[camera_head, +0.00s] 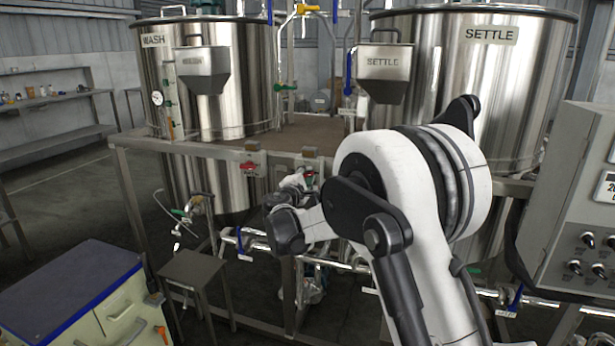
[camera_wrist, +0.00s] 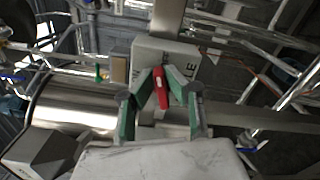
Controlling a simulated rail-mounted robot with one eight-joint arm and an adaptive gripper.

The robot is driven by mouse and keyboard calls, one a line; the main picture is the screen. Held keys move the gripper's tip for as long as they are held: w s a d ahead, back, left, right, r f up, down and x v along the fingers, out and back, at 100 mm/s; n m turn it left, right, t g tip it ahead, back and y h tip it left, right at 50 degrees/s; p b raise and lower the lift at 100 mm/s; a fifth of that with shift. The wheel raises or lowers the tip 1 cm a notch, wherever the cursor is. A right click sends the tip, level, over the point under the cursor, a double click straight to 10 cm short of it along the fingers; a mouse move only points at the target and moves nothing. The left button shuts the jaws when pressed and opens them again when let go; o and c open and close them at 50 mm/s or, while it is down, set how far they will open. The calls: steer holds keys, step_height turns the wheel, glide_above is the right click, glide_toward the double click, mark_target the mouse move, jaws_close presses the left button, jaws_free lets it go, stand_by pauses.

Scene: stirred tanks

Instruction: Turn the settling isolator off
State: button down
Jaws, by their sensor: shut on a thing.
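The settling isolator is a light grey box (camera_wrist: 150,48) with a red handle (camera_wrist: 160,92), and part of its label ending in "LE" shows in the wrist view. In the head view its box (camera_head: 309,163) is on the frame rail below the SETTLE side, partly hidden by my arm. My gripper (camera_wrist: 160,78) has its two green-padded fingers closed in on either side of the red handle. The handle lies nearly in line with the fingers, slightly tilted in the wrist view. In the head view my gripper (camera_head: 298,184) is small and its fingers are hard to make out.
A second isolator (camera_head: 250,164) with a red handle sits to the left on the same rail. The WASH tank (camera_head: 215,100) and SETTLE tank (camera_head: 490,90) stand behind. A control panel (camera_head: 570,200) is at right, a blue-topped cabinet (camera_head: 70,290) at lower left. Pipes run below.

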steer(key=shift+f+m, duration=0.15)
steer(key=shift+m, duration=0.85)
steer(key=shift+f+m, duration=0.1)
steer(key=shift+m, duration=0.9)
steer(key=c, duration=1.8)
jaws_free()
steer(key=v, duration=1.2)
steer(key=shift+d, duration=0.1)
